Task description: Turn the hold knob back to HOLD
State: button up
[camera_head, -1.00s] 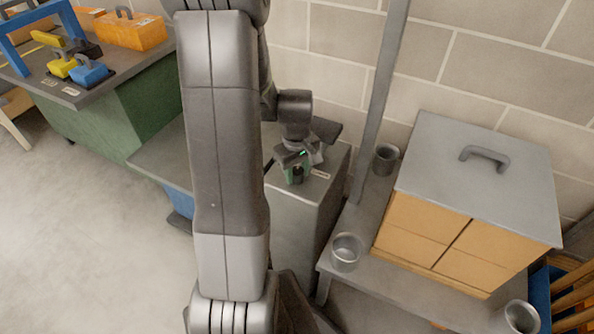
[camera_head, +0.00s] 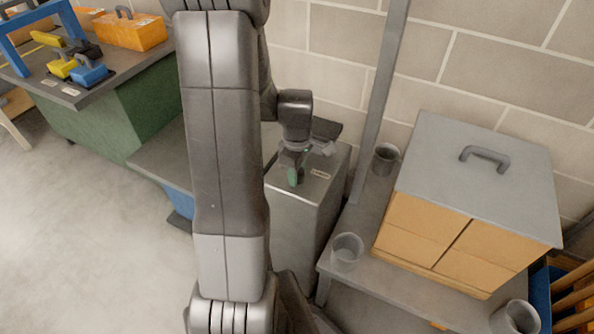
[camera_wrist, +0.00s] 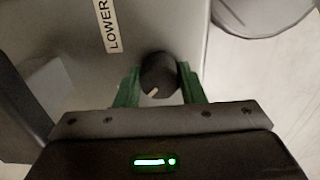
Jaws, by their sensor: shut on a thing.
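The hold knob (camera_wrist: 159,76) is a dark round knob with a pale pointer mark, on a grey metal panel, in the wrist view. The pointer slants toward the lower left of that view. My gripper (camera_wrist: 158,88) has its green fingers on both sides of the knob and is shut on it. In the head view my gripper (camera_head: 294,176) is at the top of a grey metal cabinet (camera_head: 302,215), and the knob is hidden there. A white label reading "LOWER" (camera_wrist: 106,24) is beside the knob; the rest of its text is cut off.
A grey-topped orange box with a handle (camera_head: 478,190) stands on a bench to the right, with metal cups (camera_head: 347,250) around it. A post rises between cabinet and box.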

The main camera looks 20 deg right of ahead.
dwell(0.3)
jog(key=o, duration=1)
notch_tip(320, 180, up, 14)
jog(key=p, duration=0.2)
jog(key=shift+f, duration=0.15)
notch_tip(320, 180, down, 14)
jog(key=shift+r+b, duration=0.1)
jog(key=shift+b, duration=0.9)
jog(key=shift+r, duration=0.1)
